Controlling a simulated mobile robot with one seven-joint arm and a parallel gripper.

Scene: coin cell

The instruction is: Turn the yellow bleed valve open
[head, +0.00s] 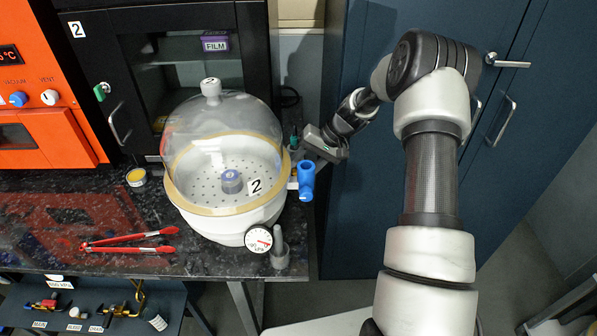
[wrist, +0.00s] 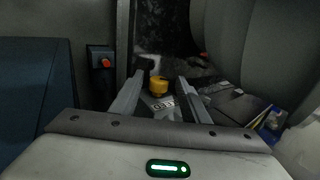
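A small yellow knob (wrist: 158,86), which looks like the bleed valve, shows in the wrist view ahead of my gripper, between the lines of its two fingers. A pale label with dark lettering (wrist: 160,103) lies just below it. I cannot make out the yellow knob in the head view, where my gripper covers that area. My gripper (wrist: 164,76) is open, with nothing held between its fingers. In the head view my gripper (head: 303,146) is at the right side of the glass-domed desiccator (head: 222,130). Whether a finger touches the knob cannot be told.
A blue valve (head: 305,180) sticks out of the desiccator's right side, just below my gripper. A dial gauge (head: 258,239) and a grey cup (head: 279,250) are at its front. Red tongs (head: 130,241) lie on the dark counter (head: 60,215). Blue cabinets (head: 360,200) stand at right.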

